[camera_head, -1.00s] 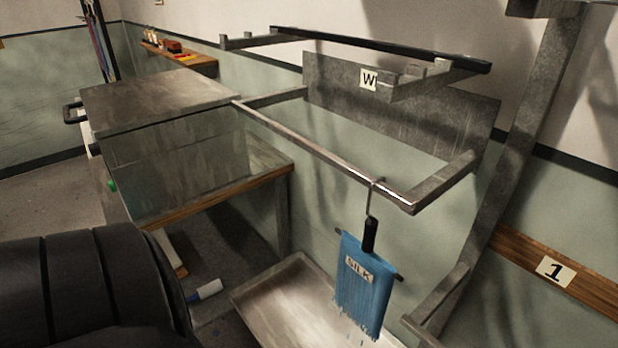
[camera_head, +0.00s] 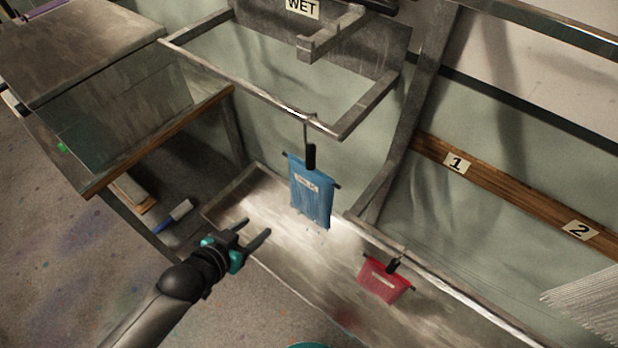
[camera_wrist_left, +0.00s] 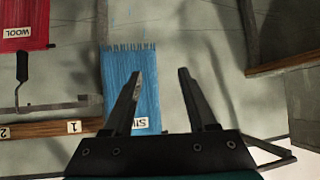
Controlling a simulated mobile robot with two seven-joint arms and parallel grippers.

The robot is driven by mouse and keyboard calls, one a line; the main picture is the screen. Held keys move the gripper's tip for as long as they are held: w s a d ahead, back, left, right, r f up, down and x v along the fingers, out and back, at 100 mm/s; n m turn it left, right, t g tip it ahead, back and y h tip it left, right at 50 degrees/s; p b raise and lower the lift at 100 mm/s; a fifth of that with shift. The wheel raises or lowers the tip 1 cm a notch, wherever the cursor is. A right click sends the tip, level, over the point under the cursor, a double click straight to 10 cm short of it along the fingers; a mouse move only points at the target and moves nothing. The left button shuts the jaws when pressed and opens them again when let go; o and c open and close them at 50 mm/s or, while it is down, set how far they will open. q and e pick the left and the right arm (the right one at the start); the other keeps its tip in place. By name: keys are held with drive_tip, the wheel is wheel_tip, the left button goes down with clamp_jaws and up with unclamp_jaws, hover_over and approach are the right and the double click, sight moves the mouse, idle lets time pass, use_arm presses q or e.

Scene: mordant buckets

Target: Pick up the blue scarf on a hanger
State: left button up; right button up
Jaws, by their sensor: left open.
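The blue scarf (camera_head: 311,200) hangs on a hanger with a black grip (camera_head: 311,156), hooked over the front bar of a metal rack (camera_head: 250,92). It carries a white label. My left gripper (camera_head: 257,229) is open and empty, lower and to the left of the scarf in the head view. In the left wrist view the scarf (camera_wrist_left: 132,80) appears upside down, behind the left finger and partly hidden by it; the open fingers (camera_wrist_left: 158,78) hold nothing. I cannot tell the exact distance to it. The right gripper is not in view.
A red scarf (camera_head: 384,283) labelled wool in the wrist view hangs lower right. A metal tray (camera_head: 290,235) lies below the blue scarf. A glass-fronted tank (camera_head: 130,110) stands at left. A wooden rail (camera_head: 510,190) numbered 1 and 2 runs along the wall.

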sight(310, 165)
use_arm(q)
drive_tip(key=d+r+m+t+h+p, duration=0.1)
drive_tip(key=d+r+m+h+p, duration=0.35)
drive_tip(key=r, duration=1.25)
drive_tip(key=w+d+f, duration=0.1)
drive_tip(key=w+d, duration=0.1)
drive_tip(key=w+d+f+n+b, duration=0.1)
drive_tip(key=w+d, duration=0.1)
drive_tip(key=w+d+f+n+y+b, duration=0.1)
drive_tip(key=w+d, duration=0.1)
drive_tip(key=w, duration=0.1)
drive_tip(key=shift+d+f+n, duration=0.25)
drive_tip(key=shift+d+f, duration=0.1)
drive_tip(key=shift+d, duration=0.05)
drive_tip(key=x, duration=0.6)
drive_tip(key=shift+w+a, duration=0.15)
drive_tip(key=shift+a, duration=0.05)
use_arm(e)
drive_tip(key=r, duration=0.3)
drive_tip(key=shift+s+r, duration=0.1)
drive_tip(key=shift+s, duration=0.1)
use_arm(q)
clamp_jaws()
